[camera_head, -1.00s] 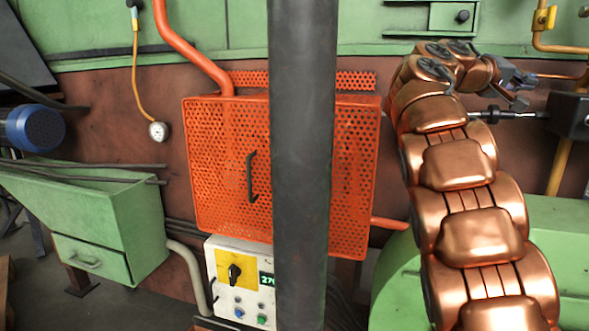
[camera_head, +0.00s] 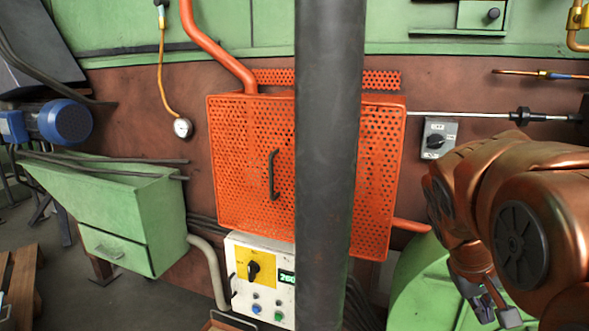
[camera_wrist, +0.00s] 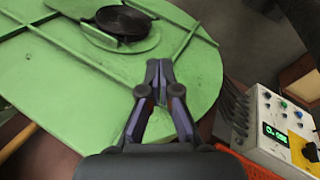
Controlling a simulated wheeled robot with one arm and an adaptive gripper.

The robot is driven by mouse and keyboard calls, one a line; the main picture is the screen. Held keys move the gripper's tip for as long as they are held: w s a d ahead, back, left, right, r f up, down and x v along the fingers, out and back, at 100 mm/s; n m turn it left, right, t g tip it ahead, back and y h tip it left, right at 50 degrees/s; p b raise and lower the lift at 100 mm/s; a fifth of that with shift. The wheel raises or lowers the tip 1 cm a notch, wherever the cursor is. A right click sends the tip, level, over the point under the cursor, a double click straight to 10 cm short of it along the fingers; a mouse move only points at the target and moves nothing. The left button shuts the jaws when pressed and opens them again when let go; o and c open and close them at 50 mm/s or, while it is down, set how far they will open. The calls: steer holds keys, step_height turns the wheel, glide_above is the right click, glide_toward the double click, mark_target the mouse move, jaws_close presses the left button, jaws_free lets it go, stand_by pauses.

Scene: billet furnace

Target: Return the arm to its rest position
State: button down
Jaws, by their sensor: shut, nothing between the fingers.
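My copper-coloured arm (camera_head: 490,190) is folded at the right side of the head view. My gripper hangs at its lower end (camera_head: 487,305), in front of a green rounded housing (camera_head: 408,285). In the wrist view my gripper (camera_wrist: 159,68) points away from the camera with its fingertips together and nothing between them. The green housing also shows there as a plate (camera_wrist: 60,75), beyond the fingers. I cannot tell how far the fingertips are from it.
An orange perforated guard box (camera_head: 240,160) with a black handle is on the brown wall. A control box (camera_head: 262,280) stands below it. A grey rotary switch (camera_head: 438,138) is on the wall near my arm. A green cabinet (camera_head: 110,215) and blue motor (camera_head: 65,123) are left.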

steer(key=s+a+f+g+y, duration=0.2)
steer(key=s+a+f+y, duration=0.1)
steer(key=s+a+f, duration=0.45)
steer(key=s+a+f+g+y, duration=0.15)
steer(key=s+a+f, duration=0.35)
steer(key=s+a, duration=0.5)
step_height(320, 180, up, 15)
steer(key=d+t+p, duration=0.1)
steer(key=p, duration=1.2)
steer(key=shift+s+d+n+p, duration=0.15)
steer(key=shift+s+n+p, duration=0.1)
steer(key=shift+n+p, duration=0.15)
